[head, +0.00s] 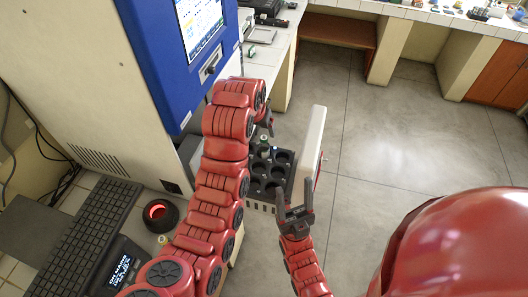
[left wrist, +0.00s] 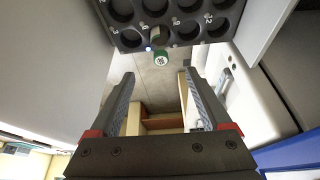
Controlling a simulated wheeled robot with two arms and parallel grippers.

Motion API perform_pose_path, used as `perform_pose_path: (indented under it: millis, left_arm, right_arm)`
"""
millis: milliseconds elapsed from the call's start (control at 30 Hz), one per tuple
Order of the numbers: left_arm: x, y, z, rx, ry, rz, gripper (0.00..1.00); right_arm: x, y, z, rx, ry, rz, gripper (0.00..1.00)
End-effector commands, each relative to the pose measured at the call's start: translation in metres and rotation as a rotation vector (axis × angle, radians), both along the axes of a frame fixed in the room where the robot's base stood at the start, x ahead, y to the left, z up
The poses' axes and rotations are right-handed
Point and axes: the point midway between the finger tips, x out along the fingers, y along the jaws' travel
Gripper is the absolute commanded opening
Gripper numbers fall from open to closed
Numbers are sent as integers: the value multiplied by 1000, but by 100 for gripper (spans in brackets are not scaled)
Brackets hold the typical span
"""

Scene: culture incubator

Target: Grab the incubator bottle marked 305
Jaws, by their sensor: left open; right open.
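A small bottle with a green cap (head: 264,148) stands in the black rack (head: 257,187) of the incubator's pulled-out tray. In the left wrist view the green cap (left wrist: 161,60) carries a small white mark, too small to read as 305. My left gripper (head: 268,119) is open beside the back of the rack, partly hidden by its own arm. In the left wrist view its fingers (left wrist: 160,105) are apart and empty, with the bottle beyond them. My right gripper (head: 296,208) is open and empty at the rack's near right corner.
A white door panel (head: 311,148) stands upright along the rack's right side. The incubator's blue front (head: 225,50) rises behind my left arm. A keyboard (head: 85,230) and a round black device with a glowing red centre (head: 160,213) lie at left. The floor (head: 400,130) at right is clear.

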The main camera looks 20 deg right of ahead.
Motion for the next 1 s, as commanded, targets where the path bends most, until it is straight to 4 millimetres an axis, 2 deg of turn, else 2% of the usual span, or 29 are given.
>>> perform_pose_path:
  millis: [100, 300, 500, 833, 1000]
  left_arm:
    - [2, -2, -9, -2, -2, 0, 82]
    - [10, -7, -37, -4, -2, 1, 82]
    - [15, -11, -51, -3, 0, 1, 82]
    - [19, -13, -55, -3, -1, 2, 82]
    - [24, -16, -69, -3, -3, 3, 82]
  right_arm:
    - [0, 0, -12, 0, 0, 0, 60]
    - [0, 0, -58, 0, 0, 0, 60]
    - [0, 0, -89, 0, 0, 0, 60]
    - [0, 0, -104, 0, 0, 0, 60]
    - [0, 0, -126, 0, 0, 0, 60]
